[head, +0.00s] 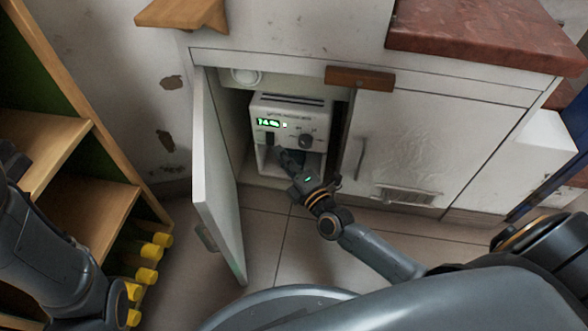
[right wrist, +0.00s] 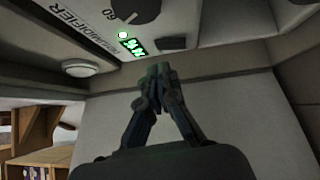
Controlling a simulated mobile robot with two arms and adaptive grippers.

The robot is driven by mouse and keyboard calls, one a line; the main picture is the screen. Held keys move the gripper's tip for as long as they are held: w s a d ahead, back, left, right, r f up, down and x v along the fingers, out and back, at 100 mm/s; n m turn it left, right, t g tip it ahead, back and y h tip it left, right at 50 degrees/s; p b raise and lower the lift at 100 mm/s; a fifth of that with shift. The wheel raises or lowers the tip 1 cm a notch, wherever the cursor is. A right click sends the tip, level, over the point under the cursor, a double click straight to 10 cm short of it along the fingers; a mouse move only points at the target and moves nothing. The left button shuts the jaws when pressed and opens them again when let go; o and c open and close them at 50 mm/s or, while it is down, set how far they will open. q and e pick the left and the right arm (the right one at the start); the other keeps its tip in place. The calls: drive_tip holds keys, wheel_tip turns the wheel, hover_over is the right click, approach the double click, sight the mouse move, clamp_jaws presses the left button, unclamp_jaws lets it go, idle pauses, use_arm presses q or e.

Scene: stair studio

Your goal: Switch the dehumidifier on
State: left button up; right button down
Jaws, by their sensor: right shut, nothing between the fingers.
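The dehumidifier (head: 290,108) is a white box inside the open cabinet. Its green display (head: 271,123) is lit, and a small light beside it glows. A dark round knob (head: 306,140) is on the right of its front and a small dark switch (head: 269,138) is below the display. The right wrist view shows the display (right wrist: 133,48), knob (right wrist: 136,9) and switch (right wrist: 172,43) close up. My right gripper (head: 286,157) is shut and empty just below the front panel; its tips (right wrist: 160,70) are near the switch. I cannot tell whether they touch. My left gripper is out of view.
The cabinet door (head: 217,180) stands open on the left of my right gripper. A wooden shelf (head: 80,210) with several yellow-ended pegs (head: 147,276) is at the left. A round white fitting (head: 246,76) is at the cabinet's upper left. Tiled floor (head: 262,225) lies in front.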

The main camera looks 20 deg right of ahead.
drive_tip(key=v, duration=0.7)
drive_tip(key=shift+s, duration=0.1)
